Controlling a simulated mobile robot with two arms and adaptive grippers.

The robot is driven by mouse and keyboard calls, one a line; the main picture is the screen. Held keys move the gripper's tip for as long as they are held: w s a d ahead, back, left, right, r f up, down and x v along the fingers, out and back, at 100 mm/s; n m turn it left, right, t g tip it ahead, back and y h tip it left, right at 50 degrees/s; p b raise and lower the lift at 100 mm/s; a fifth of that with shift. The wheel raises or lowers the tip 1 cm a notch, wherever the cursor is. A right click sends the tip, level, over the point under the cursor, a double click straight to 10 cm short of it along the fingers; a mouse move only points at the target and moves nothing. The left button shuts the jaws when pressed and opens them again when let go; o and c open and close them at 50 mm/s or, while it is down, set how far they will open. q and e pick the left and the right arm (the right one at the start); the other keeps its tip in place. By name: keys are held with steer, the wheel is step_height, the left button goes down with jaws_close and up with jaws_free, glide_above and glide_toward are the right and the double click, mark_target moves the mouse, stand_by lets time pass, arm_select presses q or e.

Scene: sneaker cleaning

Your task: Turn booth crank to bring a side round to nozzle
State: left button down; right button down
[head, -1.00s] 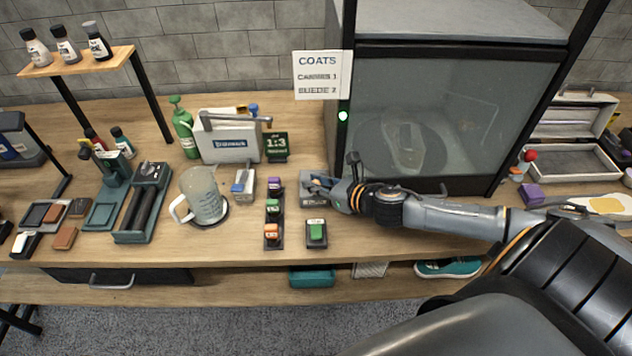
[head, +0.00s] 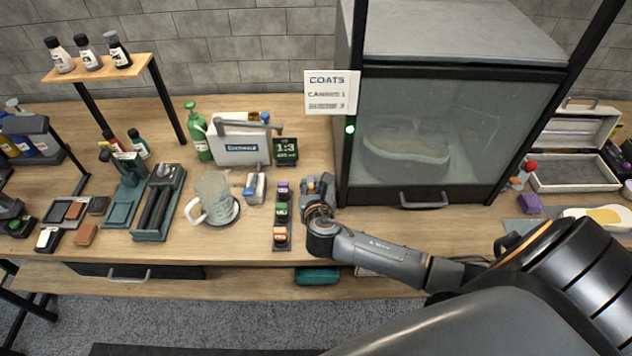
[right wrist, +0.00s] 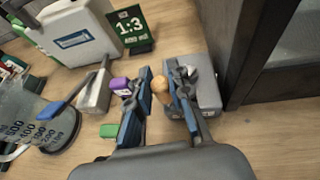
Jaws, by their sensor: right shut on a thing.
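The booth (head: 460,75) is a dark-framed cabinet with a glass front and a lit green light. Inside, a pale shoe (head: 405,148) shows hazily through the glass, lying broadside to the front. The crank's grey housing (right wrist: 207,95) sits on the bench beside the booth's front left corner. My right gripper (head: 319,188) is at the crank. In the right wrist view, its fingers (right wrist: 165,88) are closed around the tan crank knob (right wrist: 161,86). The nozzle cannot be made out. My left gripper is not in view.
Left of the crank stand a rack of coloured blocks (head: 282,238), a measuring jug (head: 212,200), a white container (head: 240,142) and a green 1:3 sign (head: 286,151). A COATS card (head: 332,92) hangs at the booth's left edge. An open case (head: 570,172) lies at right.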

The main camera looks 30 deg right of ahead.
steer(key=shift+w+d+m+g+h+b, duration=0.1)
steer(key=shift+w+m+g+h+b, duration=0.55)
steer(key=shift+m+g+h, duration=0.95)
steer(key=shift+w+d+m+g+h+b, duration=0.1)
steer(key=shift+w+m+g+h+b, duration=0.3)
steer(key=shift+w+m+g+h, duration=0.9)
steer(key=shift+w+m+g+h+b, duration=0.4)
steer(key=shift+m+g+h, duration=0.6)
steer(key=shift+m+g, duration=0.95)
steer(key=shift+s+r+m+t, duration=0.1)
steer(key=shift+m+t, duration=0.15)
steer(key=shift+m, duration=0.1)
steer(key=c, duration=1.5)
jaws_free()
steer(key=v, duration=1.1)
steer(key=shift+a+r, duration=0.1)
steer(key=shift+a, duration=0.3)
